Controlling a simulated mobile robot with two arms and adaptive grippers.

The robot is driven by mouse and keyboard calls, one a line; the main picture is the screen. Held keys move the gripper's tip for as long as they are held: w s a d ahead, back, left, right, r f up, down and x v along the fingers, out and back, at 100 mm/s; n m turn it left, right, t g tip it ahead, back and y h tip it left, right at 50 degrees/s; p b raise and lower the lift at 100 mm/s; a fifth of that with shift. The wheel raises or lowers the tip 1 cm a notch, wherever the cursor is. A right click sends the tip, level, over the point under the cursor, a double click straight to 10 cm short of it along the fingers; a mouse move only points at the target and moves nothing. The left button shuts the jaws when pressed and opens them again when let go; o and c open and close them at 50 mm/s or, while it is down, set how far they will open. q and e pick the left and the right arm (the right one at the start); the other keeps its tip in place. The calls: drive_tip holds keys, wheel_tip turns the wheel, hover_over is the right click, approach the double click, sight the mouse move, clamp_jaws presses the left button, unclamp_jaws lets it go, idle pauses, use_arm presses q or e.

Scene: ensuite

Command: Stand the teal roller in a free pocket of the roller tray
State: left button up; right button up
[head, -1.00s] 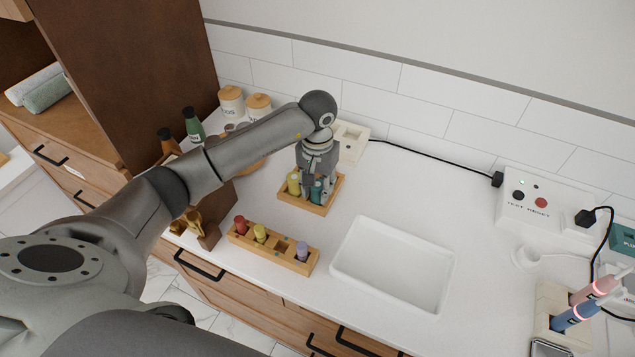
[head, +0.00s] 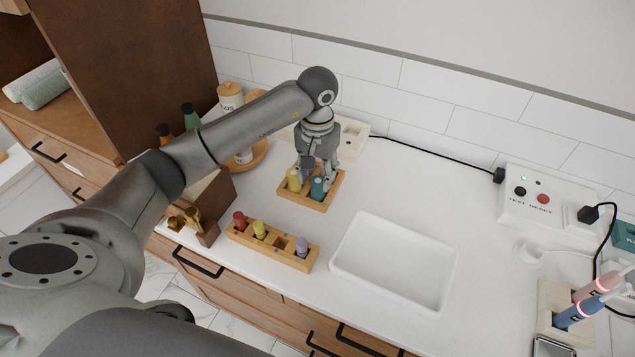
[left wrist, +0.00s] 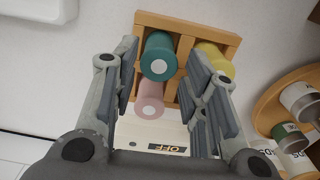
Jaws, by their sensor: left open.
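The teal roller (head: 317,188) stands upright in a pocket of the square wooden roller tray (head: 302,203). A yellow roller (head: 294,180) stands left of it. In the left wrist view the teal roller (left wrist: 158,55) shows end-on, with a pink roller (left wrist: 149,100) and the yellow roller (left wrist: 216,62) in neighbouring pockets of the tray (left wrist: 195,27). My left gripper (head: 316,170) is open just above the teal roller, its fingers to either side and apart from it. The gripper hides the far part of the tray in the head view. My right gripper is out of view.
A long wooden rack (head: 270,252) with red, yellow and purple pieces stands nearer the front edge. A white basin (head: 392,262) lies to the right. Jars and bottles stand at the back left. A socket box (head: 545,207) with cables is at the right.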

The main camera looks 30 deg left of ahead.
sight(317, 181)
use_arm(q)
wheel_tip(317, 181, up, 9)
drive_tip(key=b, duration=0.2)
drive_tip(key=shift+f, duration=0.2)
